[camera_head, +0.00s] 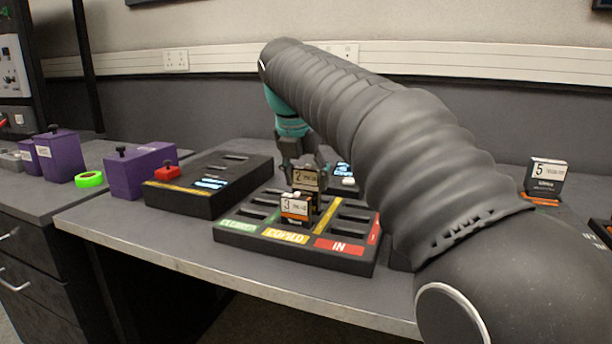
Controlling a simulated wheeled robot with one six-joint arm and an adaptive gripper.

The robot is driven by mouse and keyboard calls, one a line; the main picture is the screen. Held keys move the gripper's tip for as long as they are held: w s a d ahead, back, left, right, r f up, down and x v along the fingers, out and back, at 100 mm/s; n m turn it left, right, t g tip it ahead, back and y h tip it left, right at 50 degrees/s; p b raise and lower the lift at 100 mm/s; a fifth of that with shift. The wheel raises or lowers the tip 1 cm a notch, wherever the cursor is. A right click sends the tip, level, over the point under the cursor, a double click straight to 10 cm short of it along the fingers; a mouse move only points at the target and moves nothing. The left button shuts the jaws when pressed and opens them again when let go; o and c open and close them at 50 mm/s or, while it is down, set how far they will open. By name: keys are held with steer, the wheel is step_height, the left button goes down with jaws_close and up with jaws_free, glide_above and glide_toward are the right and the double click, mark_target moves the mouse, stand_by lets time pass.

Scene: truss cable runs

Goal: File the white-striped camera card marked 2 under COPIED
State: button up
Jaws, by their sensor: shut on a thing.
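A dark card marked 2 (306,178) stands upright over the back of the tray's middle column; its label is in shadow and its stripe colour is hard to tell. My gripper (302,162) is shut on its top. Whether its lower edge is in a slot is hidden by a card marked 3 (295,208), with a white label and orange stripe, standing in front. The black slotted tray (345,262) has a green label at left, a yellow COPIED label (285,237) in the middle and a red IN label (338,247) at right.
Purple boxes (140,170) and a green ring (89,179) are farther left. A card marked 5 (546,178) stands at right. My arm covers the right middle.

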mark_target(305, 185)
steer(key=shift+f, duration=1.55)
stand_by(1.9)
steer(key=o, duration=1.3)
steer(key=shift+c, duration=0.2)
steer(key=shift+o, duration=1.2)
step_height(305, 185, up, 3)
steer(key=p, duration=0.3)
steer(key=shift+f, duration=0.15)
steer(key=shift+r, duration=2.4)
